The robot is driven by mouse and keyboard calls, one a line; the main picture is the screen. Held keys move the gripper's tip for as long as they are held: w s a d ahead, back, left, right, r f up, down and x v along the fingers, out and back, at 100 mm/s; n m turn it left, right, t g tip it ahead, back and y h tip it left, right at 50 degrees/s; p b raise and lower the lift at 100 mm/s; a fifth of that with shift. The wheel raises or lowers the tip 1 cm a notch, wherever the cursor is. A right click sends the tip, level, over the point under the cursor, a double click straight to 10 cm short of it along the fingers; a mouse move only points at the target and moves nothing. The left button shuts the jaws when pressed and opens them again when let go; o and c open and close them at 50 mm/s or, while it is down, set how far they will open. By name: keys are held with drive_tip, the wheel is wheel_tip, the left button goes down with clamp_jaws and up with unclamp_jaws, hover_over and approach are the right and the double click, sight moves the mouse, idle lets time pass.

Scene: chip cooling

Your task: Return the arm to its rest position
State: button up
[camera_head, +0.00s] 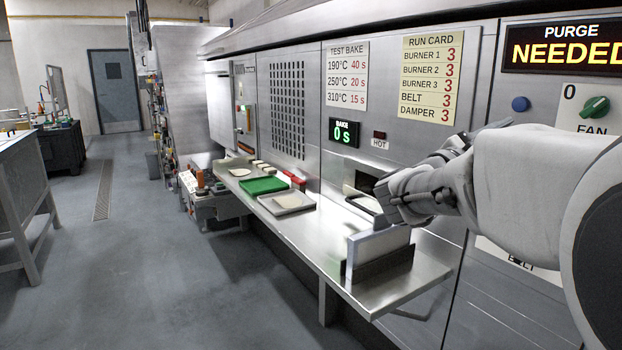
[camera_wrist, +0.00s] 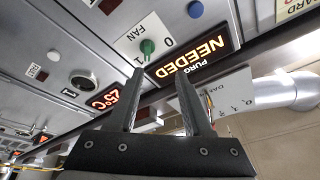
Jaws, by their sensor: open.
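My arm (camera_head: 530,175) reaches in from the right in the head view, in front of the machine's panel. It is bent, with its wrist end above the steel shelf. In the wrist view my gripper (camera_wrist: 159,72) is open, its two fingers apart and nothing between them. The fingers point toward the panel with the green fan knob (camera_wrist: 147,46) and the lit PURGE NEEDED sign (camera_wrist: 195,62), seen tilted and upside down. I cannot tell the exact gap to them. In the head view the fingers are hard to make out behind the arm.
The steel shelf (camera_head: 335,245) runs along the machine, with a green tray (camera_head: 263,186), a grey tray (camera_head: 293,201) and an upright white plate in a dark holder (camera_head: 385,262). The fan knob (camera_head: 596,107) sits at right. The floor (camera_head: 150,260) at left is clear.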

drive_tip(key=w+a+f+n+t+y, duration=0.1)
drive_tip(key=w+a+n+t+y, duration=0.1)
drive_tip(key=a+n+t+y, duration=0.4)
drive_tip(key=w+a+f+n+t+y, duration=0.2)
drive_tip(key=a+n+t+y, duration=0.3)
drive_tip(key=a+n+y, duration=0.25)
drive_tip(key=s+a+f+n+g+y, duration=0.4)
drive_tip(key=s+a+f+n+y, duration=0.25)
drive_tip(key=a+f, duration=0.25)
drive_tip(key=s+f+n+g, duration=0.1)
drive_tip(key=s+f+g, duration=0.4)
drive_tip(key=s, duration=0.4)
drive_tip(key=s+f+n+g, duration=0.2)
drive_tip(key=s+f+g, duration=0.2)
drive_tip(key=s+f, duration=0.5)
wheel_tip(320, 180, up, 16)
drive_tip(key=p, duration=1.5)
drive_tip(key=shift+t, duration=0.3)
drive_tip(key=shift+d+f, duration=0.1)
drive_tip(key=shift+f, duration=0.05)
